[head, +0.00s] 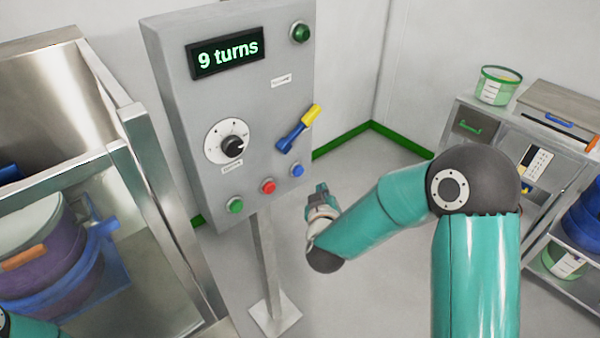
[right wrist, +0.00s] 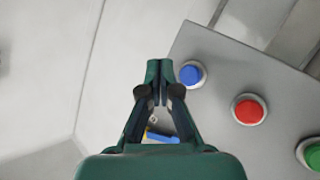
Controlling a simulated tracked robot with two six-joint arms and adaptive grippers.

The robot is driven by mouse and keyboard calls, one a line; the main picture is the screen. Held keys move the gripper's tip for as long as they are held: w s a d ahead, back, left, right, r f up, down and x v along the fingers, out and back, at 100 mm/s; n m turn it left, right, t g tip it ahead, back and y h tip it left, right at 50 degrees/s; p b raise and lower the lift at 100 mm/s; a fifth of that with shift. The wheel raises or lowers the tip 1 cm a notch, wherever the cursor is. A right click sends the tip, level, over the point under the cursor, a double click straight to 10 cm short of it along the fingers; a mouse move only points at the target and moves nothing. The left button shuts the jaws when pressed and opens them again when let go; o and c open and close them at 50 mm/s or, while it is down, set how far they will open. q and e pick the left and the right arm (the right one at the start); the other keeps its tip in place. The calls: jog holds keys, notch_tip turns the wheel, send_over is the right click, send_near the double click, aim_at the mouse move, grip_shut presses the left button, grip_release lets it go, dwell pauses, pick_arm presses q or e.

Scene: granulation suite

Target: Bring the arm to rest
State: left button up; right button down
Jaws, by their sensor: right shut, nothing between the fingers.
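My right arm reaches in from the right in the head view, and its gripper (head: 319,197) is in front of the control panel (head: 185,105), a little right of and below the blue button (head: 297,170). In the right wrist view the gripper (right wrist: 160,66) is shut with its fingertips together and nothing between them. The blue button (right wrist: 192,74) appears just right of the fingertips there; I cannot tell the gap. A piece of my left arm shows at the lower left edge of the head view, but its gripper is out of view.
The panel has a red button (head: 268,187), a green button (head: 235,205), a dial (head: 232,147), a yellow-blue lever (head: 298,129) and a display (head: 227,53) reading "9 turns". A steel cabinet with a drum (head: 45,258) stands left. A shelf unit (head: 480,128) stands right.

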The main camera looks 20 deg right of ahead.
dwell(0.6)
jog(key=s+a+f+g+y, duration=0.1)
jog(key=s+f+g+y, duration=0.15)
jog(key=f, duration=0.45)
jog(key=s+a+f+n+g+y, duration=0.1)
jog(key=s+f, duration=0.3)
jog(key=f, duration=0.3)
jog(key=s+a+f+g+y, duration=0.1)
jog(key=s+f+g, duration=0.15)
jog(key=f, duration=0.45)
jog(key=s+a+f+m+g+y, duration=0.2)
jog(key=s+a, duration=0.3)
jog(key=s, duration=0.4)
jog(key=s+a+f+m+g+y, duration=0.2)
jog(key=s+a+f+g+y, duration=0.1)
jog(key=s, duration=0.6)
jog(key=shift+s+a+f+g, duration=0.3)
jog(key=shift+a+f+g, duration=0.5)
jog(key=shift+a, duration=0.45)
jog(key=shift+r, duration=0.15)
